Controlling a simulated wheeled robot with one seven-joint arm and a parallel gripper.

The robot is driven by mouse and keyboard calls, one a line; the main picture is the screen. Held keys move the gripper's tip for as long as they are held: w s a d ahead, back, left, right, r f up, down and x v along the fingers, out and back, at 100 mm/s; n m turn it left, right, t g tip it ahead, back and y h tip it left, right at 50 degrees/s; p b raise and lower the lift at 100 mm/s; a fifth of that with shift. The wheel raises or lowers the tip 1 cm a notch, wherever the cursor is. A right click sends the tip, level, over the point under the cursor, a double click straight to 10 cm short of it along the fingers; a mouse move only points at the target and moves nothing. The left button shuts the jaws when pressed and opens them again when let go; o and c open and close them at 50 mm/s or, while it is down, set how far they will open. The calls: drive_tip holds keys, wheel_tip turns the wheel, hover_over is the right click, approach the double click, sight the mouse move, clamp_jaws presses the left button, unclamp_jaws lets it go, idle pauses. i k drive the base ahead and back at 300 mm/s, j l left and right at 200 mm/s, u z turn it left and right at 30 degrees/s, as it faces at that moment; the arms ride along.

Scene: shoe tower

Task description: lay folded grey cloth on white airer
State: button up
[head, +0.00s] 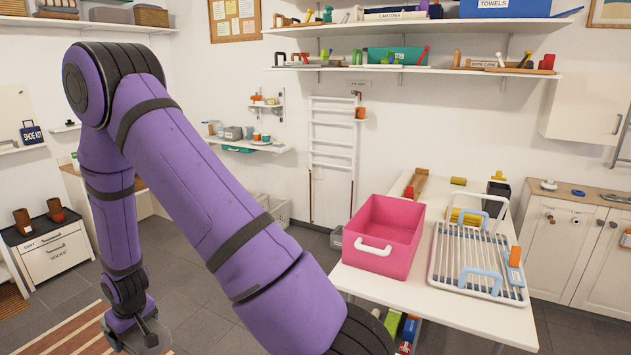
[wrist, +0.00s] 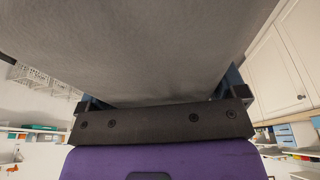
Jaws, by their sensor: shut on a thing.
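The grey cloth (wrist: 140,45) fills the upper part of the wrist view as a broad, smooth sheet. My gripper (wrist: 160,108) is shut on it. The cloth hides the fingertips, and its folds cannot be made out. The white airer (head: 462,262) is a slatted rack with light blue handles, on the right of the white table. No cloth lies on it. An orange item (head: 515,257) is at its right side.
A pink bin (head: 383,235) with a white handle stands left of the airer on the white table (head: 425,297). Yellow and dark items (head: 498,188) stand behind the airer. A wooden-topped cabinet (head: 570,240) is to the right. Loaded shelves (head: 420,69) hang above.

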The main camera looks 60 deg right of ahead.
sight(482, 255)
drive_tip(key=k+z, duration=0.45)
drive_tip(key=k+l+z, duration=0.2)
drive_tip(key=z, duration=0.3)
drive_tip(key=k, duration=0.05)
